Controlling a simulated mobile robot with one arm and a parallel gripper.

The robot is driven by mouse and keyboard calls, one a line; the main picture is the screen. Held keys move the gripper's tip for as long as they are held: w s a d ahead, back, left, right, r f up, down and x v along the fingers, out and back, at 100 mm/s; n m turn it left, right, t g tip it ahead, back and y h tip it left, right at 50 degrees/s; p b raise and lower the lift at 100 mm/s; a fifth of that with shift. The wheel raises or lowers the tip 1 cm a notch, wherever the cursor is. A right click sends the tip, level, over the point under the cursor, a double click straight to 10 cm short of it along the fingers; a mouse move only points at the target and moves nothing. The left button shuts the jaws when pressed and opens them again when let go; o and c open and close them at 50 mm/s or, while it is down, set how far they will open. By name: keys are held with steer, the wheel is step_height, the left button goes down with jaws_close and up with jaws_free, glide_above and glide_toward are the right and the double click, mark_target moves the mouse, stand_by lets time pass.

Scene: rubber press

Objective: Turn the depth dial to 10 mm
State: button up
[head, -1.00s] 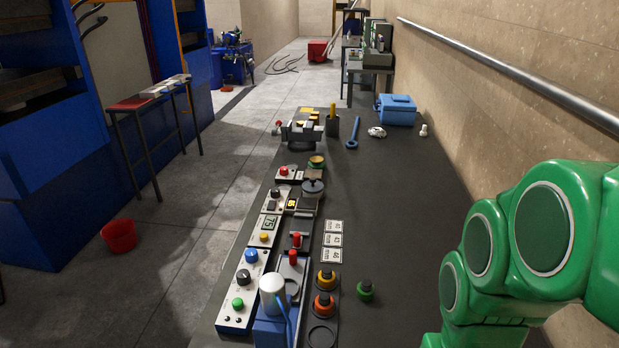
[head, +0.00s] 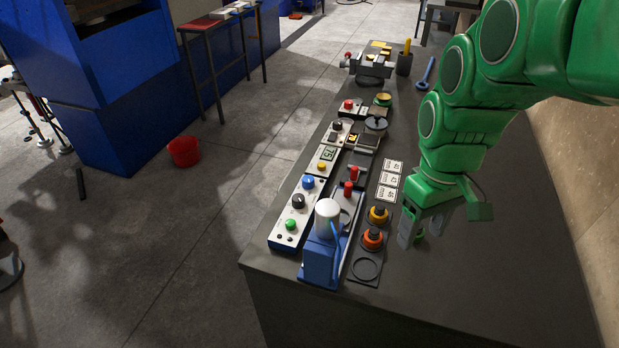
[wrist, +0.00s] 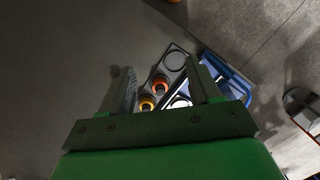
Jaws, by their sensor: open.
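Several controls stand in a row on the dark bench; I cannot read which is the depth dial. A black knob (head: 298,202) sits between a blue button (head: 308,182) and a green button (head: 291,224) on the nearest white panel. Another black knob (head: 337,126) is farther back, near a lit orange display (head: 352,138). The wrist view shows both fingers of my gripper (wrist: 163,76) apart.
A yellow-collared knob (head: 377,214) and an orange-collared knob (head: 372,239) stand beside an empty ring (head: 366,267). The blue press (head: 320,262) with its white cylinder (head: 327,210) is at the front edge. White cards (head: 389,181) lie behind. The bench's front right is clear.

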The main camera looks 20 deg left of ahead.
steer(key=w+a+f+n, duration=0.2)
steer(key=w+a+n, duration=0.4)
steer(key=w+a, duration=0.6)
steer(key=n, duration=0.6)
glide_above(299, 197)
steer(key=shift+t, duration=0.3)
step_height(299, 197, down, 6)
steer(key=shift+w+r, duration=0.15)
steer(key=shift+r, duration=0.1)
steer(key=shift+a+f, duration=0.1)
steer(key=shift+f, duration=3.85)
steer(key=shift+c, duration=0.3)
steer(key=c, duration=1)
